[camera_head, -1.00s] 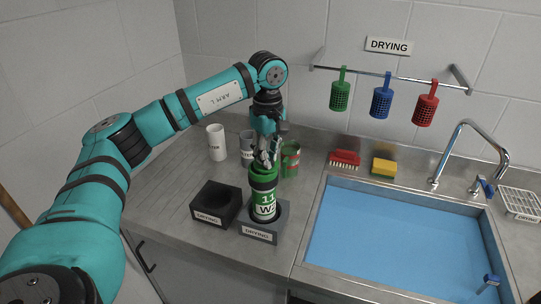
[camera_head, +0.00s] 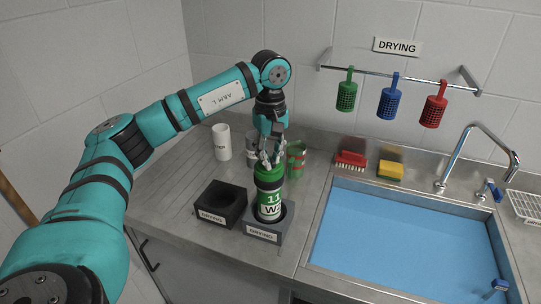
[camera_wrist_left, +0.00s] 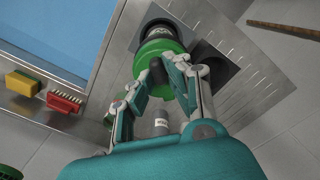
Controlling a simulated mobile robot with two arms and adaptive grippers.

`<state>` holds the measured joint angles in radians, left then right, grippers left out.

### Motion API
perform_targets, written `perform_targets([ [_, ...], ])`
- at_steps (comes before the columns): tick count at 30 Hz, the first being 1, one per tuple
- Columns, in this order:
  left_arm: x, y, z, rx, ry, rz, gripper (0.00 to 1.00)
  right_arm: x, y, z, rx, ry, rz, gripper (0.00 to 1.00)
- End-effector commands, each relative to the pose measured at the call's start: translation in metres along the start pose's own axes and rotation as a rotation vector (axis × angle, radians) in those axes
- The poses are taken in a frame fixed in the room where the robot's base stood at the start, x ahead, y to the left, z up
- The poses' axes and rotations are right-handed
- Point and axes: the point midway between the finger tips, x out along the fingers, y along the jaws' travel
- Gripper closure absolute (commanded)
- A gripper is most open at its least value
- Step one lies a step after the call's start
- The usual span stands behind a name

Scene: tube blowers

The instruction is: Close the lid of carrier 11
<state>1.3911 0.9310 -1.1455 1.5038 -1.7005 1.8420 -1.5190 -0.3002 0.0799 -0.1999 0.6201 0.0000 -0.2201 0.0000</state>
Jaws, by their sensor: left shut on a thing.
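I cannot tell whether the lid is fully seated. My left gripper (camera_head: 268,161) comes down from above and is shut on the lid. In the left wrist view the fingers (camera_wrist_left: 157,72) meet at the round green lid (camera_wrist_left: 153,55). My right gripper is not in view.
An empty dark holder (camera_head: 209,216) stands left of the carrier.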

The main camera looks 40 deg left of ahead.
Motion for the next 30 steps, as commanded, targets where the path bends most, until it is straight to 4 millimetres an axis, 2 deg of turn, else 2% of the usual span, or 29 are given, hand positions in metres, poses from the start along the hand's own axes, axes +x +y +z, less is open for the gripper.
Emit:
perform_targets([
  [1, -0.001, 0.0, 0.0, -0.001, 0.0, 0.001, 0.82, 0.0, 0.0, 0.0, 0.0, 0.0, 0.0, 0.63],
  [6, 0.0, 0.0, 0.0, -0.001, 0.0, 0.001, 0.63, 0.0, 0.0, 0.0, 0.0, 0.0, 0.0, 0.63],
  [13, -0.001, 0.0, 0.0, -0.001, 0.0, 0.001, 0.63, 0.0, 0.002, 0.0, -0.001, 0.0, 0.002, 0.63],
  [17, -0.009, 0.001, 0.0, -0.001, 0.001, 0.003, 0.63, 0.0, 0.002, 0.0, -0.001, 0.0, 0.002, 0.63],
  [20, -0.026, 0.001, 0.0, -0.002, 0.001, 0.006, 0.63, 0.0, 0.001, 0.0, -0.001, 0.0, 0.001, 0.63],
  [30, -0.098, 0.001, -0.001, -0.003, 0.003, 0.005, 0.63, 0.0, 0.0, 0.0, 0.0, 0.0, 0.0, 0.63],
])
